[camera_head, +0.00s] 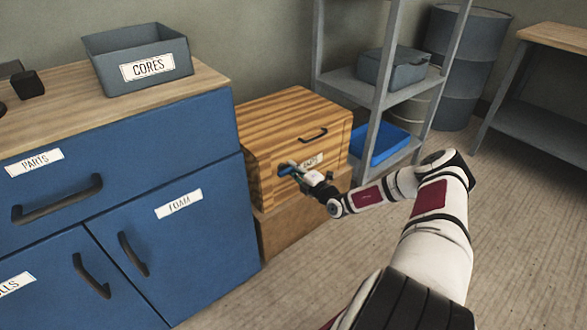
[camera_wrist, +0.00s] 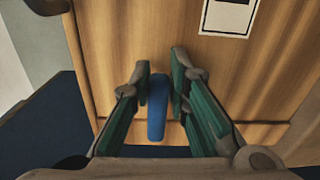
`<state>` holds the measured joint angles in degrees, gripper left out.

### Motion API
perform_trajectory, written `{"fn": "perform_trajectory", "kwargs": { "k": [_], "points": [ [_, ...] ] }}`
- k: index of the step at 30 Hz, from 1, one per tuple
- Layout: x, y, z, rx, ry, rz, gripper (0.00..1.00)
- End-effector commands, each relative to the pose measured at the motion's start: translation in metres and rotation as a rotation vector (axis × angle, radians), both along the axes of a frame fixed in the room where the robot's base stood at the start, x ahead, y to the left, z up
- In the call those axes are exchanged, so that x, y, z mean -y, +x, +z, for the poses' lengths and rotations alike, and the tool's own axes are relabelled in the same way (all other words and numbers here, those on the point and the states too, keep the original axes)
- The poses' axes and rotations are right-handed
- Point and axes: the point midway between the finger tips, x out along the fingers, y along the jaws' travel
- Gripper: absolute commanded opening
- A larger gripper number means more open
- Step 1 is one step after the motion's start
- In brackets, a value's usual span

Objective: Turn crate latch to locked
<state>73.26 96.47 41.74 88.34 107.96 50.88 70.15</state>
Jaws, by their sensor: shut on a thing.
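The wooden crate (camera_head: 280,110) has striped boards, a dark handle and a white label on its front. The blue latch (camera_head: 286,170) is on the front face, left of the label. In the wrist view, the latch (camera_wrist: 157,108) is a blue bar running up and down the picture, between my two fingers. My gripper (camera_head: 297,170) is at the crate front, and in the wrist view my gripper (camera_wrist: 160,70) is shut on the latch. The latch's pivot and any lock mark cannot be made out.
The crate sits on a brown box (camera_head: 275,232). A blue cabinet (camera_head: 110,150) stands close on the left, with a grey CORES bin (camera_head: 112,74) on top. A grey shelf rack (camera_head: 388,75) with a blue tray (camera_head: 372,142) stands close on the right. Open floor lies in front.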

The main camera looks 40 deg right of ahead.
Motion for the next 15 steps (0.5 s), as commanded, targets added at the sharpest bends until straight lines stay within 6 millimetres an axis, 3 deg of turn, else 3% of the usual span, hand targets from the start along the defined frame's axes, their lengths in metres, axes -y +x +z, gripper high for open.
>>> {"fn": "perform_trajectory", "kwargs": {
  "k": [1,15],
  "points": [
    [-0.0103,0.0021,0.0013,0.005,0.023,0.017,0.0],
    [-0.0105,0.0026,0.001,0.005,0.074,0.017,0.0]
  ]
}}
